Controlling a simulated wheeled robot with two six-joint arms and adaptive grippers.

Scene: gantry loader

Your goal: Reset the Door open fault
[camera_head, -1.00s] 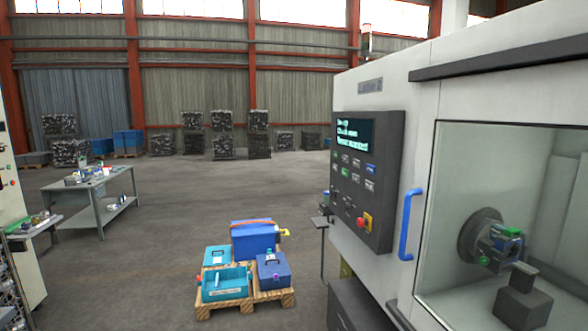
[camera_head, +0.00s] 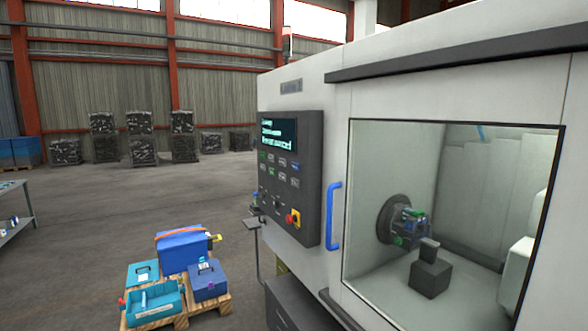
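The machine (camera_head: 305,95) stands at the right, a large pale cabinet. Its dark control panel (camera_head: 311,190) has a lit screen (camera_head: 278,134) with a few lines of text too small to read surely. Below the screen are several small buttons (camera_head: 280,170) and a red and yellow knob (camera_head: 293,219). The door has a blue vertical handle (camera_head: 333,216) and a large window (camera_head: 372,150). Through the window I see a chuck (camera_head: 397,219) and a dark block (camera_head: 430,275). The door appears closed, but I cannot tell surely. Neither gripper is in view.
A wooden pallet (camera_head: 172,318) with blue and teal toolboxes (camera_head: 185,250) stands on the floor left of the machine. A small shelf (camera_head: 252,223) sticks out beside the panel. A table edge (camera_head: 18,226) shows at far left.

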